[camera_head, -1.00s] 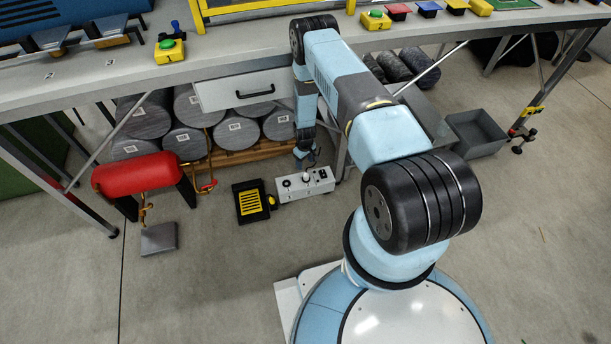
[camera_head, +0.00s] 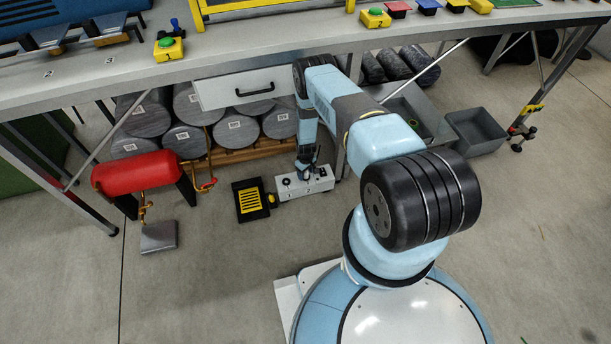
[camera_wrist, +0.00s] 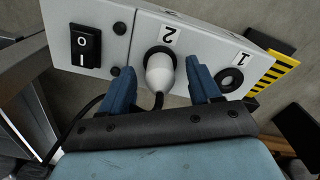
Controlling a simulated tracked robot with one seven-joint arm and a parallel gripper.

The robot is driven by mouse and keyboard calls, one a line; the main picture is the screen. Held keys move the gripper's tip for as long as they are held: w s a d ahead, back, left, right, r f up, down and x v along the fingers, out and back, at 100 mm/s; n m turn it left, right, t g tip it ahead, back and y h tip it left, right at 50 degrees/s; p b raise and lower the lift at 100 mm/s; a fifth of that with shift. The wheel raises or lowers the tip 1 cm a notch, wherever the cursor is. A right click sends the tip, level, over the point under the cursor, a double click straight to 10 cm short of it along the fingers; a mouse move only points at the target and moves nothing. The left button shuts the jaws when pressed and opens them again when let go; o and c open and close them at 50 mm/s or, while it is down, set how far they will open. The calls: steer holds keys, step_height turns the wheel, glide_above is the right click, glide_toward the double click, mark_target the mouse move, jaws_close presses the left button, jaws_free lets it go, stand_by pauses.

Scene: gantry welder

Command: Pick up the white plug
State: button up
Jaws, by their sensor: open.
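The white plug (camera_wrist: 159,72) sits in the socket marked 2 on the light grey socket box (camera_wrist: 202,52), with a dark cable running from its near end. My gripper (camera_wrist: 161,80) is open, with one blue finger on each side of the plug and a visible gap to it on both sides. In the head view my gripper (camera_head: 304,172) is at the socket box (camera_head: 290,188) on the floor, and it hides the plug there.
The box carries a black rocker switch (camera_wrist: 86,46) and an empty socket marked 1 (camera_wrist: 231,79). A black and yellow unit (camera_head: 250,201) lies left of the box. The workbench (camera_head: 235,61) with a drawer (camera_head: 240,88) overhangs behind. Open floor lies in front.

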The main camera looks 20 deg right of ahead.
steer(key=shift+f, duration=0.5)
steer(key=shift+c, duration=0.2)
steer(key=c, duration=1.1)
